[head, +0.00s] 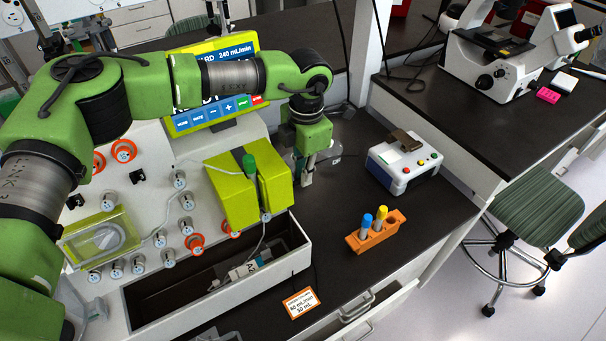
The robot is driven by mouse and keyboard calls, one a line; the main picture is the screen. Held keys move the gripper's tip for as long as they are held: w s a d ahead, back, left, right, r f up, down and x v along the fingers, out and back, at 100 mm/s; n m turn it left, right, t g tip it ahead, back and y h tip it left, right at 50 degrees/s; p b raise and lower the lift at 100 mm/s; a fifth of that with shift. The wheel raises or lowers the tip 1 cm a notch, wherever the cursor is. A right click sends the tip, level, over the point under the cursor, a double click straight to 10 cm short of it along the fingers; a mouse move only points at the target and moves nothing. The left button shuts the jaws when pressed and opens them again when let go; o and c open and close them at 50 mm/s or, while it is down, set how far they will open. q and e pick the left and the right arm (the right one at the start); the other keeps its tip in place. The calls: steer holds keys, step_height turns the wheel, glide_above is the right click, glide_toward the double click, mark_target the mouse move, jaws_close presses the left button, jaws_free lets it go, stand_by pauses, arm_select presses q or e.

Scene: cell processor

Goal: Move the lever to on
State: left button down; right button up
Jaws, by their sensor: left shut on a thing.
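My left gripper (307,176) points down just right of the lime-green block on the white cell processor (145,190). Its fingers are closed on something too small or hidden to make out. I cannot pick out a lever for certain; the gripper and the lime-green block (275,182) may hide it. The processor's screen (240,55) reads 240 mL/min and is partly covered by my left arm.
A clear bottle (333,160) stands just behind the gripper. A white and blue device (404,165) and an orange rack (377,236) with blue- and yellow-capped tubes stand to the right on the black bench. An open white bin (230,306) lies in front.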

arm_select(q)
steer(key=shift+r+g+h+b, duration=0.25)
steer(key=shift+g+h+b, duration=0.4)
steer(key=shift+g, duration=0.25)
steer(key=shift+r+g+h+b, duration=0.45)
steer(key=shift+r+g+h, duration=0.2)
steer(key=shift+g+h, duration=0.45)
steer(key=c, duration=2.1)
jaws_free()
steer(key=shift+r, duration=0.1)
steer(key=v, duration=1.1)
steer(key=shift+w+r, duration=0.25)
steer(key=shift+r, duration=0.05)
